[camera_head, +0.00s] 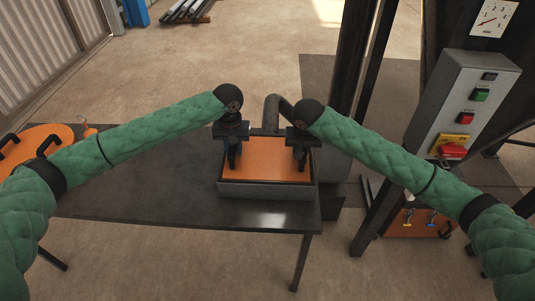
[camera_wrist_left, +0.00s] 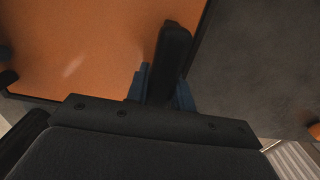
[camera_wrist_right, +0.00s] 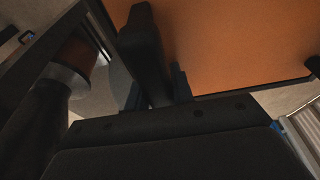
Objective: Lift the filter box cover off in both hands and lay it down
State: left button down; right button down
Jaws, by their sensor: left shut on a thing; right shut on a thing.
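The filter box (camera_head: 268,190) is a grey box on the right end of the dark table, with the flat orange cover (camera_head: 266,165) on top. My left gripper (camera_head: 233,165) is shut at the left side of the cover. My right gripper (camera_head: 300,164) is shut at the right side. The cover also fills much of the left wrist view (camera_wrist_left: 85,45) and the right wrist view (camera_wrist_right: 235,45). Black parts hide what the jaws hold; a handle of the cover fits the place. I cannot tell whether the cover is raised off the box.
The dark table (camera_head: 150,190) is bare left of the box. A round orange lid (camera_head: 30,147) with black handles lies at its far left. A grey control box (camera_head: 465,100) with buttons stands right, and a dark pipe and posts (camera_head: 350,80) rise behind the filter box.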

pick_arm(q)
jog(key=shift+r, duration=0.2)
pick_arm(e)
jog(key=shift+r, duration=0.2)
